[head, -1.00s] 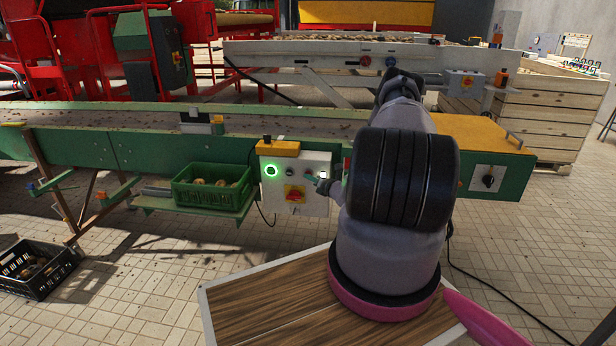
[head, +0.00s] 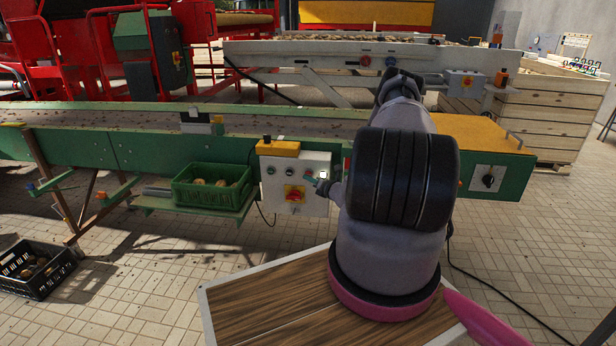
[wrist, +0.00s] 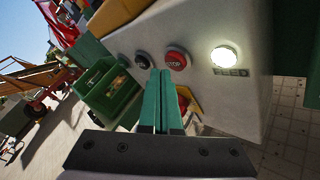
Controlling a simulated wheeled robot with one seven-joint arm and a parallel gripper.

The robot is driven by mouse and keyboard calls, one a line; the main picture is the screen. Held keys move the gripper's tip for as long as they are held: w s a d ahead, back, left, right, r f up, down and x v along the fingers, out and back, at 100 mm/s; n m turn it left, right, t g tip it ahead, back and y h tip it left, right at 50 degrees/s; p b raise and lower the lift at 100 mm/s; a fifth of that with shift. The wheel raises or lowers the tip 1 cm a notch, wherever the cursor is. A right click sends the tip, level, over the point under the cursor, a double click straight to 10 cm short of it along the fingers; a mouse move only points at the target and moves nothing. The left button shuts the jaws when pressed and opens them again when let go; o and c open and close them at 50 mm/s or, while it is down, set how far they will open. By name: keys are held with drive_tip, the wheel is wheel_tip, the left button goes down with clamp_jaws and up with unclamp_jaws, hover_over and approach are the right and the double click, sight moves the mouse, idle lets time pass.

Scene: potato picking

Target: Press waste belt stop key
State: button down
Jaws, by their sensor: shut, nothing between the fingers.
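The white control box (head: 317,208) hangs on the front of the green belt frame. In the wrist view it carries a black round button (wrist: 143,61), a red button marked STOP (wrist: 177,60) and a white lit button (wrist: 225,56) with a label below. My gripper (head: 309,181) is at the box face. Its two green fingers (wrist: 163,72) are together with nothing between them. Their tips appear just below and between the black and red buttons; I cannot tell whether they touch. A red emergency knob on yellow (head: 294,193) sits below the buttons. The left round button (head: 271,171) is dark.
A green crate with potatoes (head: 212,198) stands on a shelf left of the box. A black crate (head: 38,272) is on the floor at far left. A yellow-topped unit (head: 295,148) sits on the box. The belt frame (head: 120,150) runs across behind.

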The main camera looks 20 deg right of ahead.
drive_tip(key=shift+s+a, duration=0.1)
drive_tip(key=shift+s+a, duration=0.45)
drive_tip(key=shift+s, duration=0.25)
drive_tip(key=shift+s+a, duration=0.45)
drive_tip(key=shift+s, duration=0.25)
drive_tip(key=shift+s+a, duration=0.45)
drive_tip(key=shift+s, duration=0.25)
drive_tip(key=shift+r, duration=0.1)
drive_tip(key=a+r+n+g+y, duration=0.3)
drive_tip(key=a+r+n+y, duration=0.3)
drive_tip(key=r, duration=0.6)
drive_tip(key=a+r+n+g+y, duration=0.3)
drive_tip(key=a+r+n, duration=0.5)
drive_tip(key=r, duration=0.4)
drive_tip(key=s+a+r+n+g, duration=0.4)
drive_tip(key=s+a+r+n, duration=0.25)
drive_tip(key=r, duration=0.25)
drive_tip(key=s+a+r+n+g+h, duration=0.35)
drive_tip(key=s+r+n, duration=0.6)
drive_tip(key=s, duration=0.35)
drive_tip(key=s+d+r+n+t+h, duration=0.2)
drive_tip(key=s+d+r+n+h, duration=0.1)
drive_tip(key=s, duration=0.4)
drive_tip(key=s+d+r+n+t+h, duration=0.2)
drive_tip(key=s+r+n+h, duration=0.1)
drive_tip(key=s+r, duration=0.3)
drive_tip(key=shift+s+d+r+n+t+h, duration=0.25)
drive_tip(key=shift+s+d+n+t+h, duration=0.2)
drive_tip(key=shift+s, duration=0.5)
